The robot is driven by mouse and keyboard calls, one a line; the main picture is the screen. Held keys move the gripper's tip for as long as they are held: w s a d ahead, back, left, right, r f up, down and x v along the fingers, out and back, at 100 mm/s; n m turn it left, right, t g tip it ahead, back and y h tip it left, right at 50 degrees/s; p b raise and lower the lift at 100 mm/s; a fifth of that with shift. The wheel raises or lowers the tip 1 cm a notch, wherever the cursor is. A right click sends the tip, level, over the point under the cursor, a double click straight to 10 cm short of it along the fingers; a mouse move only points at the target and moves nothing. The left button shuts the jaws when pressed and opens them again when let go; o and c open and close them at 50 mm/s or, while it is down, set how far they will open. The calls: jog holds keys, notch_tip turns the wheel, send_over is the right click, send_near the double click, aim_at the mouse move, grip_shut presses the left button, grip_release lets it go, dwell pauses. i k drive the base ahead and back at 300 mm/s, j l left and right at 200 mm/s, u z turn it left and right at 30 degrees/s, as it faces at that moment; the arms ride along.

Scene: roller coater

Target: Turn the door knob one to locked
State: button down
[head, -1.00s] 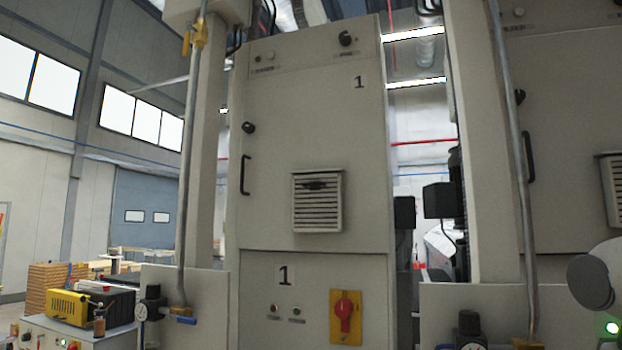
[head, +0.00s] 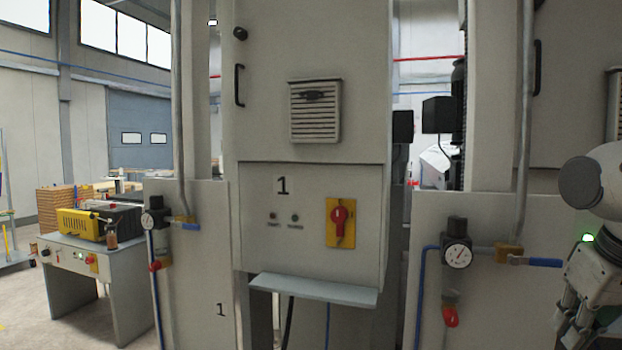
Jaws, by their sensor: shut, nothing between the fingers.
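The door knob (head: 240,33) is a small black knob at the upper left of cabinet one's beige door (head: 330,50). It sits above a black vertical handle (head: 239,85). Its exact turn position is too small to tell. My gripper (head: 566,342) is at the lower right edge of the head view, partly cut off by the frame. It is shut and empty, far to the right of the knob and lower in the picture, touching nothing that I can see.
Below the door are a red rotary switch on a yellow plate (head: 341,222) and a grey shelf (head: 313,290) that juts out. Gauges and valves (head: 457,255) stand on the right panel, with more on the left panel (head: 155,222). A bench (head: 95,275) is at left.

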aim_at(240, 33)
jog(key=i+j+u, duration=0.2)
jog(key=j, duration=0.25)
jog(key=j+u, duration=0.25)
jog(key=j, duration=0.2)
jog(key=i+j+u, duration=0.2)
jog(key=i+j, duration=0.05)
jog(key=j, duration=0.1)
